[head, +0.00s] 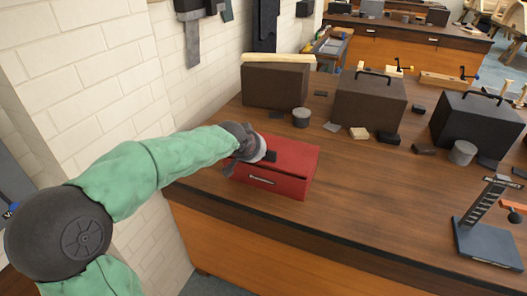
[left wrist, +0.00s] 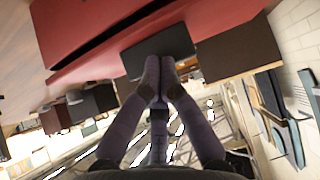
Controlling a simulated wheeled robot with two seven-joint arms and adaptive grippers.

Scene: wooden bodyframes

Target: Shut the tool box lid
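The red tool box (head: 290,178) sits near the front left edge of the wooden bench, its label facing front. Its lid looks down or nearly down; in the left wrist view a narrow dark gap runs along the red tool box (left wrist: 75,25), so I cannot tell whether it is fully shut. My left gripper (head: 262,154) is at the top of the box, beside a dark piece there. In the left wrist view the fingertips of my left gripper (left wrist: 167,62) are together against or just in front of a black block (left wrist: 160,50). The right gripper is not in view.
Behind the box stand a brown box (head: 275,87), a grey cup (head: 301,117), a dark case with a handle (head: 370,102) and a black case (head: 478,122). A metal stand (head: 487,240) is at the right. The bench front is clear.

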